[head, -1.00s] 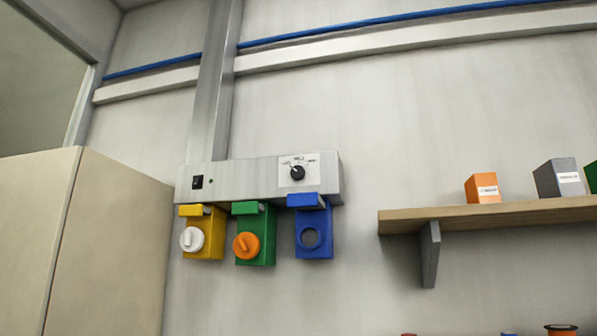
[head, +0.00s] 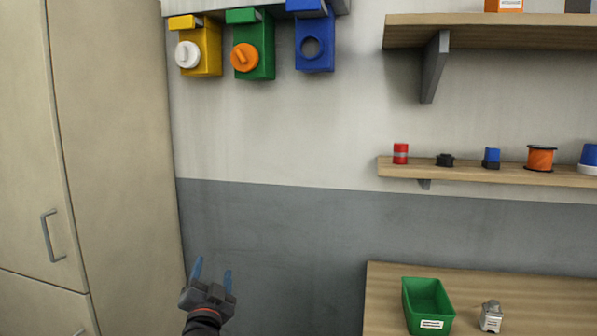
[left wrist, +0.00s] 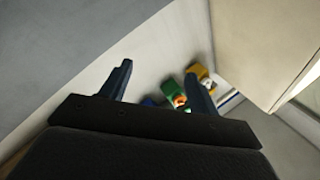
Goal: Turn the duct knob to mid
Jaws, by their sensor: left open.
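The duct knob is not in the head view now; only a sliver of the grey duct box (head: 343,6) shows at the top edge. Below it hang a yellow box (head: 208,52) with a white knob (head: 188,54), a green box (head: 266,48) with an orange knob (head: 244,57), and a blue box (head: 316,50) with a round opening. My left gripper (head: 212,271) is open and empty, low before the grey wall band, well below the boxes. In the left wrist view its fingers (left wrist: 158,72) are apart, with the boxes small beyond. My right gripper is not in view.
A tall beige cabinet (head: 110,150) stands at the left. Wooden shelves (head: 455,32) (head: 470,171) stick out at the right, the lower holding several small items. A table (head: 384,300) at lower right bears a green bin (head: 408,304). The wall below the boxes is clear.

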